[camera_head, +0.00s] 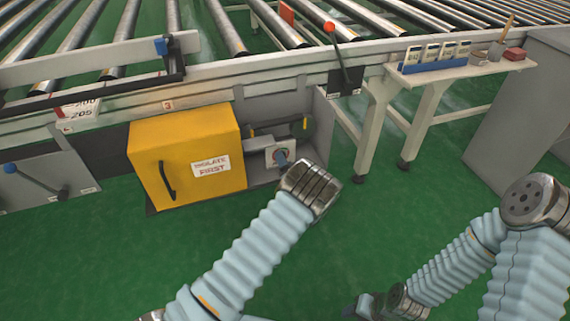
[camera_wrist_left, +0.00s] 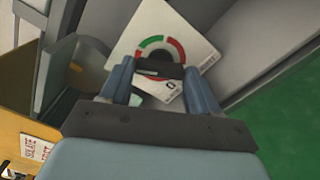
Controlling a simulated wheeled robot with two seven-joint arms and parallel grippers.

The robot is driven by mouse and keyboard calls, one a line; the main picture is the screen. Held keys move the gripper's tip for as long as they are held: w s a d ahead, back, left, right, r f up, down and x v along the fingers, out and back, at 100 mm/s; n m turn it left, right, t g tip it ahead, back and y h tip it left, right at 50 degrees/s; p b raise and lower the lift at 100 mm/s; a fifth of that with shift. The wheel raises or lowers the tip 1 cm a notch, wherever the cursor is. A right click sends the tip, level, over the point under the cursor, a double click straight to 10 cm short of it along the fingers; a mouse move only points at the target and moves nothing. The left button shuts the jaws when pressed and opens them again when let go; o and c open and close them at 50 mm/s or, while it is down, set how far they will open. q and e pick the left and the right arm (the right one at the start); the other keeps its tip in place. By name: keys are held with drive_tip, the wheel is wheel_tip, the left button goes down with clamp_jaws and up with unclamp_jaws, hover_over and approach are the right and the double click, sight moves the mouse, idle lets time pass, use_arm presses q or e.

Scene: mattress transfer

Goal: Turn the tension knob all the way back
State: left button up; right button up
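The tension knob (camera_wrist_left: 160,66) is a dark piece on a white dial plate (camera_wrist_left: 188,32) with a green and red arc.
A yellow box (camera_head: 190,158) labelled "ISOLATE FIRST" stands left of the dial. Grey panels enclose the dial bay. A red-knobbed lever (camera_head: 338,55) is above. A side shelf (camera_head: 455,70) holds cards and small items. Green floor (camera_head: 400,215) is open at right.

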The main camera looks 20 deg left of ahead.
use_arm(q)
drive_tip(key=c, duration=0.6)
drive_tip(key=shift+o, duration=0.2)
drive_tip(key=shift+f+n, duration=0.1)
drive_tip(key=shift+n, duration=0.2)
use_arm(e)
drive_tip(key=shift+f, duration=0.2)
use_arm(q)
drive_tip(key=shift+f+n+b, duration=0.1)
drive_tip(key=shift+n+b, duration=1)
drive_tip(key=shift+n, duration=0.1)
drive_tip(key=n+b, duration=0.3)
drive_tip(key=n, duration=0.1)
drive_tip(key=shift+n, duration=0.3)
drive_tip(key=n+b, duration=0.3)
drive_tip(key=n, duration=0.1)
drive_tip(key=shift+f+n, duration=0.1)
drive_tip(key=shift+n, duration=0.2)
drive_tip(key=n+b, duration=0.9)
drive_tip(key=b, duration=0.2)
drive_tip(key=shift+n, duration=0.3)
drive_tip(key=shift+r+n+b, duration=0.2)
drive_tip(key=shift+n+b, duration=0.9)
drive_tip(key=shift+b, duration=0.4)
use_arm(e)
wheel_tip(320, 180, down, 21)
drive_tip(key=w+d, duration=0.1)
drive_tip(key=shift+d+f, duration=0.15)
drive_tip(key=shift+d, duration=0.2)
